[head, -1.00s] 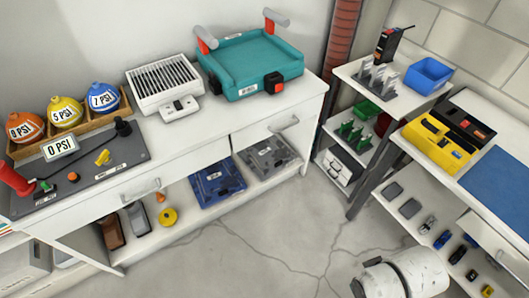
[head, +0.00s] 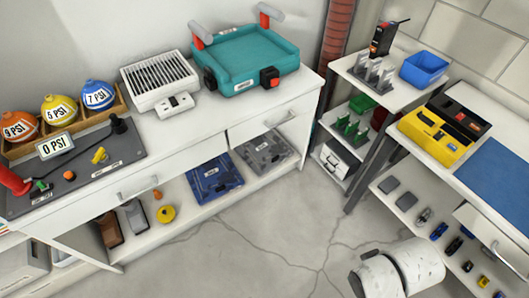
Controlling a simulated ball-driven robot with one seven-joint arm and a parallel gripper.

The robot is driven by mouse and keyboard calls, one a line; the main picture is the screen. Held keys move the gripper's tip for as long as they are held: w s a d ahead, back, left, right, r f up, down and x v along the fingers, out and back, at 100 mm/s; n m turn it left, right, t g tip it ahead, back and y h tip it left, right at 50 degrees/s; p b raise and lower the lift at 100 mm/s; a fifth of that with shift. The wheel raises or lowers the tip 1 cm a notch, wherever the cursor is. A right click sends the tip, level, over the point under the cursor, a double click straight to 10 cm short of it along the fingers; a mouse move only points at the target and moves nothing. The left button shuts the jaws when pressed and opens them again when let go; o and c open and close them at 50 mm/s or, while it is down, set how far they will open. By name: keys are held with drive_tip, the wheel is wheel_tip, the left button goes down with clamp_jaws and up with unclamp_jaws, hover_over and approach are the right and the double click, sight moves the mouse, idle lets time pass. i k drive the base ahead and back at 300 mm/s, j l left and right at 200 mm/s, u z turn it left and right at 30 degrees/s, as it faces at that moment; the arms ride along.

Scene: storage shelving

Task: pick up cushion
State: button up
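I cannot make out anything that is clearly a cushion in the head view. Three rounded bulbs stand in a wooden rack at the far left: an orange one (head: 20,128), a yellow one (head: 59,110) and a blue one (head: 98,95), each with a PSI label. White rounded links of my own arm show at the bottom right. My gripper's fingers are not visible, so what it holds cannot be seen.
The white counter (head: 200,125) carries a grey panel (head: 80,165), a grilled white device (head: 160,80) and a teal tray (head: 245,60). Blue (head: 215,178) and grey (head: 265,152) cases lie below. A yellow case (head: 437,135) is at right. The floor (head: 270,235) is clear.

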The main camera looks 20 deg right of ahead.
sight(263, 152)
drive_tip(key=i+l, duration=0.8)
drive_tip(key=i+l+u, duration=0.1)
drive_tip(key=i+l, duration=0.65)
drive_tip(key=l, duration=0.2)
